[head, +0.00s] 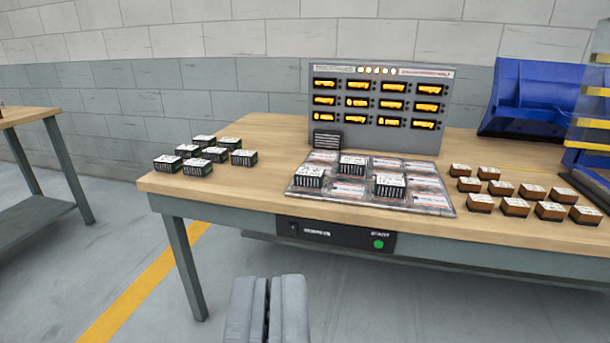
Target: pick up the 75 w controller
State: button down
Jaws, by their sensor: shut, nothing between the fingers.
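Several small black boxes with white printed tops (197,167) stand in a loose group on the left end of the workbench. Several brown boxes with white tops (515,206) stand in rows on the right. A few black boxes (389,187) sit on the grey tray (440,203) in the middle. The labels are too small to read, so I cannot tell which box is the 75 W controller. My gripper (268,283) is shut and empty at the bottom of the view, in front of the bench and apart from every box.
A grey panel with lit orange displays (376,104) stands behind the tray. A black strip with a green button (378,244) is on the bench's front edge. A blue bin (535,98) is at the back right. Bare wooden top (248,200) lies left of the tray.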

aim_at(306, 178)
jog(key=i+l, duration=0.1)
jog(key=i, duration=0.35)
jog(key=i+l, duration=0.15)
jog(key=i, duration=0.3)
jog(key=i+l, duration=0.1)
jog(key=i, duration=0.35)
